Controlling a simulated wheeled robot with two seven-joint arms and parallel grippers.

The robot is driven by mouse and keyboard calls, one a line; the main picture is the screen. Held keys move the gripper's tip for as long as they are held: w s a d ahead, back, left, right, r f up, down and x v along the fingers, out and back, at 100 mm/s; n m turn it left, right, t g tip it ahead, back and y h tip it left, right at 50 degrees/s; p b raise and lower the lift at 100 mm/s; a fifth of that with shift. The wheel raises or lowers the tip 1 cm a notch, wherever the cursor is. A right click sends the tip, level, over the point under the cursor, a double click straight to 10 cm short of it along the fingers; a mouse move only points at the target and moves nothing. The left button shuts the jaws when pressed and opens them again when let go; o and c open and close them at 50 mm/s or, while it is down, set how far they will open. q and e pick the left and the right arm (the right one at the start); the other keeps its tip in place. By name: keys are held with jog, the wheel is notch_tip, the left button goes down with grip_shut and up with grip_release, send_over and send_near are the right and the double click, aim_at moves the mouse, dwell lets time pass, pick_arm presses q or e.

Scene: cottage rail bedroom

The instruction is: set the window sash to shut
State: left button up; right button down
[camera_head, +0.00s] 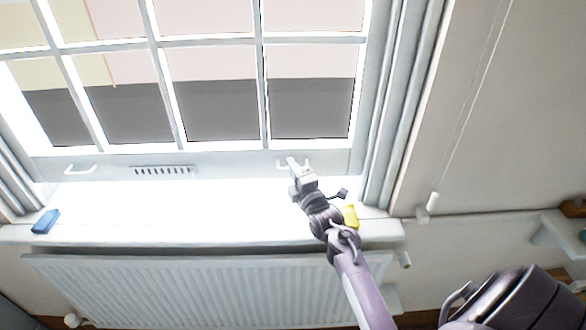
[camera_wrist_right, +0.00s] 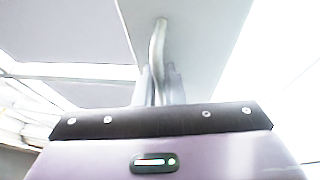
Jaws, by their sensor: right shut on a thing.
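The window sash (camera_head: 230,164) is a white frame with several panes, at the upper left of the head view. Its bottom rail has a left lift handle (camera_head: 80,169), a slotted vent, and a right lift handle (camera_head: 280,164). My right gripper (camera_head: 294,164) is shut on the right handle, reaching up over the sill. In the right wrist view the pale curved bar of the handle (camera_wrist_right: 157,45) runs down between my fingers (camera_wrist_right: 158,88). Glare on the sill hides whether a gap lies under the rail. My left gripper is not in view.
The white sill (camera_head: 130,205) holds a blue object (camera_head: 45,221) at its left end and a yellow object (camera_head: 351,216) close to my right wrist. A radiator (camera_head: 190,290) is below. A pull cord (camera_head: 432,202) hangs right of the window, and a small shelf (camera_head: 560,232) is farther right.

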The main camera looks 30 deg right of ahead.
aim_at(287, 172)
jog(key=shift+f, duration=0.1)
notch_tip(287, 172, down, 5)
jog(key=b, duration=0.4)
jog(key=shift+a+f, duration=0.15)
jog(key=shift+r, duration=0.3)
jog(key=c, duration=1.5)
grip_release()
jog(key=shift+r, duration=0.3)
jog(key=shift+c, duration=0.2)
jog(key=shift+f, duration=0.1)
